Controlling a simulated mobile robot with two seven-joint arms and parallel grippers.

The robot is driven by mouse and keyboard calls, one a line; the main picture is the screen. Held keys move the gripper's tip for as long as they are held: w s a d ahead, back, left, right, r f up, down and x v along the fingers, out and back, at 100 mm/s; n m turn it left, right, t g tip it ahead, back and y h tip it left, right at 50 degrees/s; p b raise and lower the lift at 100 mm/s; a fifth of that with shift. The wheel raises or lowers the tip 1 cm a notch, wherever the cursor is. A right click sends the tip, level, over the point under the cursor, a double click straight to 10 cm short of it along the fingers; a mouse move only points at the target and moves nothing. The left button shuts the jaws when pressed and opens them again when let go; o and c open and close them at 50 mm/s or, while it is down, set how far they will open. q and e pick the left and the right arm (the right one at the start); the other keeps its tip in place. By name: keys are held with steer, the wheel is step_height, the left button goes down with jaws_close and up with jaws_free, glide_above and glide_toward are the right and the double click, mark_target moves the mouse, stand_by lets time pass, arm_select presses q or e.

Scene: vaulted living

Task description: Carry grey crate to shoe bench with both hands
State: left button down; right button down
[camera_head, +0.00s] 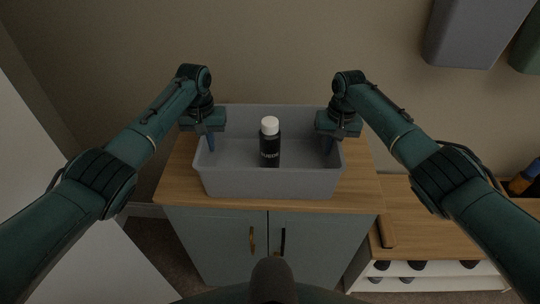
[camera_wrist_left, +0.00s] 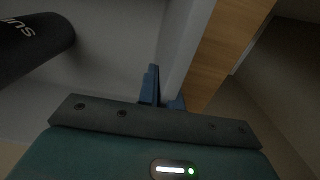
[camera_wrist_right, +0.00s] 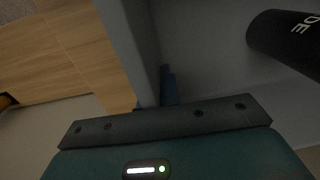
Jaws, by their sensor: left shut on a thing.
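The grey crate (camera_head: 270,183) stands upright on a wooden-topped cabinet (camera_head: 175,185). A black bottle with a white cap (camera_head: 270,145) stands inside it. My left gripper (camera_head: 210,140) is shut on the crate's left wall, with the wall between its fingers in the left wrist view (camera_wrist_left: 163,95). My right gripper (camera_head: 328,143) is at the right wall, with one blue finger inside the crate in the right wrist view (camera_wrist_right: 169,85). The shoe bench (camera_head: 425,220), low and wooden-topped with shoes beneath, is at the right.
Grey (camera_head: 475,30) and green (camera_head: 528,50) containers hang on the wall at upper right. A dark object with orange (camera_head: 522,180) is at the bench's far right. A white panel (camera_head: 50,170) is at the left. The bench top beside the cabinet looks clear.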

arm_select(q)
steer(key=shift+r, duration=0.15)
arm_select(e)
steer(key=shift+w+r, duration=0.1)
steer(key=shift+r, duration=0.1)
